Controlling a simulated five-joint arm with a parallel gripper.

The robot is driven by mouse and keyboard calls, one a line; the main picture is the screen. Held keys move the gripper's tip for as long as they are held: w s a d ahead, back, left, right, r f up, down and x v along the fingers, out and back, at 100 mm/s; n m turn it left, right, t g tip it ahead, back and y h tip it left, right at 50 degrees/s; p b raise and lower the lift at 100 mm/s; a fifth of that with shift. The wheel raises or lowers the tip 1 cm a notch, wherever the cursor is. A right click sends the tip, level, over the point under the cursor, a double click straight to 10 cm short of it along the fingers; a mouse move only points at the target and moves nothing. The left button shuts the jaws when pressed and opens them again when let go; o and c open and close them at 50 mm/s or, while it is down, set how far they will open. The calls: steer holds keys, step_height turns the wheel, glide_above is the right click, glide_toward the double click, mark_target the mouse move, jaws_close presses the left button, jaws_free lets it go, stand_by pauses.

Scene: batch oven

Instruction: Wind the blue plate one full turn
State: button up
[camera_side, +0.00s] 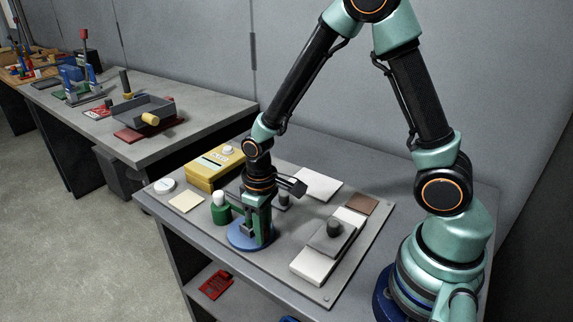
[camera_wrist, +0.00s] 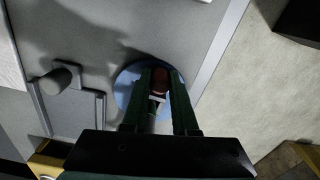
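The blue plate (camera_side: 238,241) is a flat round disc lying on the grey work board, at its front left edge in the side view. In the wrist view part of its rim (camera_wrist: 122,88) shows around my fingers. A dark red knob (camera_wrist: 160,79) stands over the plate between my fingertips. My gripper (camera_side: 259,238) points straight down over the plate, its fingers low against it. In the wrist view the two green fingers (camera_wrist: 159,84) stand on either side of the knob, with little gap. Whether they press on it I cannot tell. Much of the plate is hidden by the fingers.
A green piece with a white top (camera_side: 220,209) stands close left of my gripper. A yellow box (camera_side: 213,165) is behind it. A grey block with a dark knob (camera_side: 333,229) sits on the right of the board. The board's front edge is near the plate.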

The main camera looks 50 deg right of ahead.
steer(key=o, duration=0.4)
step_height(320, 180, up, 12)
steer(key=shift+r, duration=0.1)
stand_by(0.5)
steer(key=shift+s+d+r+m+t, duration=0.35)
steer(key=shift+s+d+r+t, duration=0.5)
steer(key=shift+r, duration=0.85)
steer(key=shift+s+d+r+m+t, duration=0.3)
steer(key=shift+s+d+r+t, duration=0.3)
steer(key=shift+s+r+t, duration=0.75)
steer(key=shift+s+d+r+m+t, duration=0.35)
steer(key=shift+s+d+r+t, duration=0.35)
steer(key=shift+r, duration=1.3)
